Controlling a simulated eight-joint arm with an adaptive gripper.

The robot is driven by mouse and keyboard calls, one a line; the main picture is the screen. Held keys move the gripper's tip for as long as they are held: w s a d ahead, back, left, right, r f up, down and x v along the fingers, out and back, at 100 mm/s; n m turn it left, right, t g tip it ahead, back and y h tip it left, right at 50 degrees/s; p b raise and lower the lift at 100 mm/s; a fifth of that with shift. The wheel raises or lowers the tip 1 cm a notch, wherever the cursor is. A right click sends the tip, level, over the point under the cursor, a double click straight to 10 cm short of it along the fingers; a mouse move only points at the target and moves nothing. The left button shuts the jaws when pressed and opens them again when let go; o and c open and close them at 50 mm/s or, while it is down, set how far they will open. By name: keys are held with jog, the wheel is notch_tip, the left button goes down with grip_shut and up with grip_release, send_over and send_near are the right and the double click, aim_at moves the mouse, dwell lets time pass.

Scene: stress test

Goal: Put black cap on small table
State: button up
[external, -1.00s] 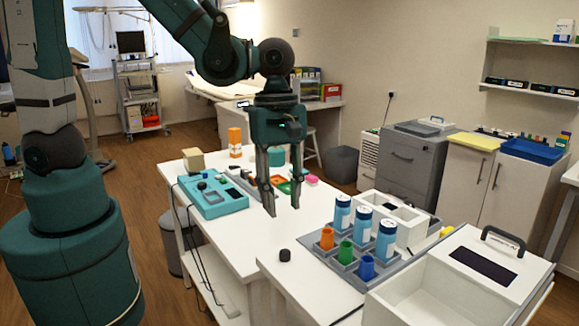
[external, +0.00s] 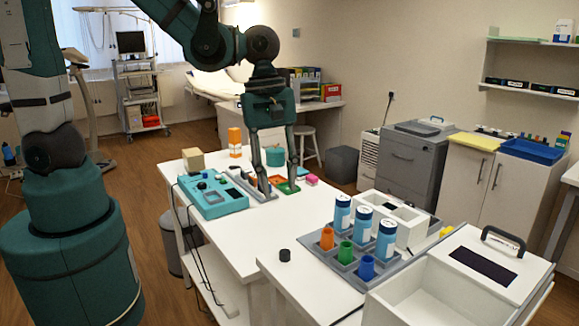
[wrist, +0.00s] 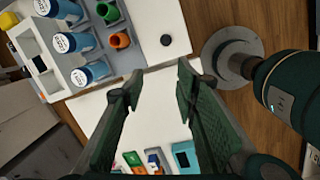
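A small round black cap (external: 285,255) lies on the near white table (external: 300,285), close to its left edge. In the wrist view the black cap (wrist: 166,40) sits above the fingers, on the white table top. My gripper (external: 279,190) is open with nothing between its fingers. It is over the farther white table (external: 225,240), behind the cap and apart from it. In the wrist view my gripper's fingers (wrist: 158,75) are spread wide.
A grey rack (external: 338,262) with orange, green and blue cups and several blue-white bottles stands right of the cap. A white box (external: 440,290) is at the front right. A teal device (external: 213,196) and small coloured items lie on the farther table. Its front part is clear.

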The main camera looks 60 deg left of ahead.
jog(key=s+a+r+m+t+y, duration=0.1)
jog(key=a+r+m+t, duration=0.2)
jog(key=a+r+m, duration=0.4)
jog(key=s+a+r+m+t, duration=0.2)
jog(key=a+r+m, duration=0.4)
jog(key=a, duration=1.4)
jog(key=shift+s+a+r+m+t+y, duration=0.15)
jog(key=shift+a+r+m+t+y, duration=0.3)
jog(key=shift+t, duration=0.35)
